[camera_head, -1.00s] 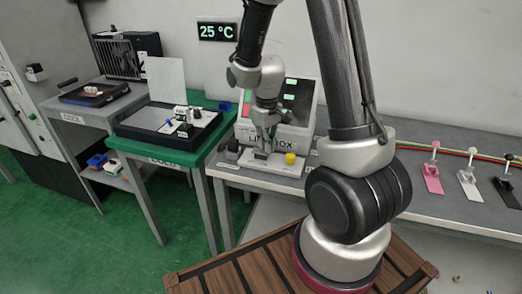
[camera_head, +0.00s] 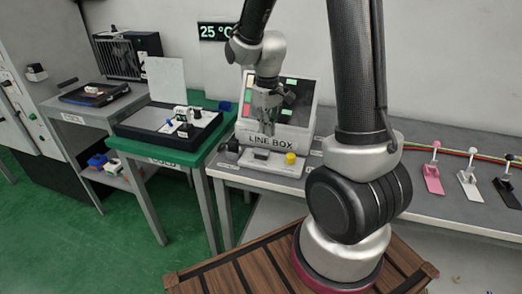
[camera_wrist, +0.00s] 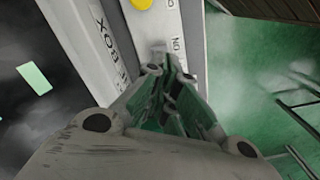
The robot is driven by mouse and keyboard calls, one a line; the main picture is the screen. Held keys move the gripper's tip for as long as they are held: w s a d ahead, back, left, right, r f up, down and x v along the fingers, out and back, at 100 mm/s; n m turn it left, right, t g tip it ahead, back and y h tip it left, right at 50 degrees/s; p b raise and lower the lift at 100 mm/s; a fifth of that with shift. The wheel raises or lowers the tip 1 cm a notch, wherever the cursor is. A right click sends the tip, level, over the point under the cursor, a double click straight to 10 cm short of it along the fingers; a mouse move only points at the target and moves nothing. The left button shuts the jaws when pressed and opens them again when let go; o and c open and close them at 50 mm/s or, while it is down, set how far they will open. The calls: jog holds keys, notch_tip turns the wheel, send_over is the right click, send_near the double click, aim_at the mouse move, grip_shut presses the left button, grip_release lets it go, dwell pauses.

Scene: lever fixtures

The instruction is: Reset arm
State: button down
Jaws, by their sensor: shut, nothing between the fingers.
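My gripper (camera_head: 267,128) hangs in front of the line box (camera_head: 298,132), above its base, with its fingers pointing down. It is shut and empty. In the wrist view, my gripper (camera_wrist: 165,75) is over the base of the line box, near the raised lettering (camera_wrist: 104,38). A yellow button (camera_head: 291,158) sits on the right part of the base; it also shows at the top of the wrist view (camera_wrist: 142,3). A dark knob (camera_head: 233,146) stands at the base's left end. My fingers hide part of the box front.
To the left, a green table (camera_head: 160,150) holds a black tray (camera_head: 140,130) with small parts. On the grey bench to the right stand a pink lever (camera_head: 433,172), a white lever (camera_head: 469,180) and a black lever (camera_head: 507,190). A wall display reads 25 °C.

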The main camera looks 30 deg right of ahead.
jog(key=s+d+r+m+t, duration=0.1)
jog(key=s+r+m+t, duration=0.2)
jog(key=s+r, duration=1.4)
jog(key=s+t, duration=0.1)
jog(key=s, duration=0.1)
jog(key=shift+s+d+r, duration=0.3)
jog(key=shift+s, duration=0.05)
jog(key=shift+f, duration=0.1)
